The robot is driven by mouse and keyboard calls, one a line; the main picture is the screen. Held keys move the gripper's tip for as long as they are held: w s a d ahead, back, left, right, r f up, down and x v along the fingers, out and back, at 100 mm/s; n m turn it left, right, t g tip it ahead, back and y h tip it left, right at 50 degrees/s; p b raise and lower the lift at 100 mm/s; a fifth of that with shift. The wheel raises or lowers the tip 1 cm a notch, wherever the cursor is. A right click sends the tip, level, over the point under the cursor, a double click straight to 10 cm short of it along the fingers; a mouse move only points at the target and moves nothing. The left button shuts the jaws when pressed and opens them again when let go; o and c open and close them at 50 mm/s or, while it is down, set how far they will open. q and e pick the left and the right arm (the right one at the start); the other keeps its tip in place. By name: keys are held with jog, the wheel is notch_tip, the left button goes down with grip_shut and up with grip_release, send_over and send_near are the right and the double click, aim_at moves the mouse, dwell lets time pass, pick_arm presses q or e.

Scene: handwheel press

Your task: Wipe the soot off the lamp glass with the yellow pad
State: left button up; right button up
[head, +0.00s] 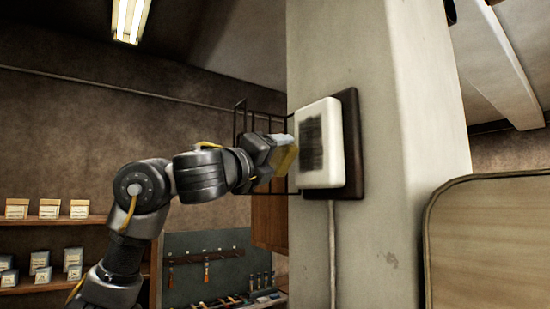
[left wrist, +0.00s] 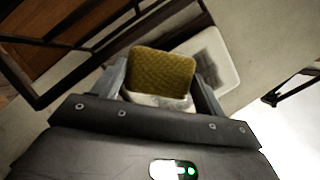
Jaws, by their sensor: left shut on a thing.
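The lamp glass (head: 335,170) is a white rounded panel on a dark backing plate on the pillar. A dark sooty patch (head: 311,144) covers its middle left part. My left gripper (head: 276,158) is shut on the yellow pad (head: 286,160), just left of the glass. In the left wrist view the yellow pad (left wrist: 162,72) shows a quilted face between the fingers, and the lamp glass (left wrist: 229,78) lies behind it, partly hidden, with grey soot. I cannot tell whether the pad touches the glass. My right gripper is not in view.
A dark wire cage frame (head: 240,118) stands open beside the lamp, close to my left gripper. A cable (head: 332,250) runs down the pillar (head: 385,240). A wooden panel (head: 490,240) stands at right. Shelves with small boxes (head: 50,208) and a tool board (head: 208,260) are farther back.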

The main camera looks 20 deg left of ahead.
pick_arm(q)
jog(key=shift+s, duration=0.1)
jog(key=shift+d, duration=0.4)
jog(key=shift+w+d, duration=0.15)
jog(key=shift+w, duration=0.05)
jog(key=shift+w+d, duration=0.1)
jog(key=shift+w, duration=0.05)
jog(key=shift+w+d, duration=0.2)
jog(key=shift+d, duration=0.05)
jog(key=shift+w+d, duration=0.1)
jog(key=shift+w, duration=0.15)
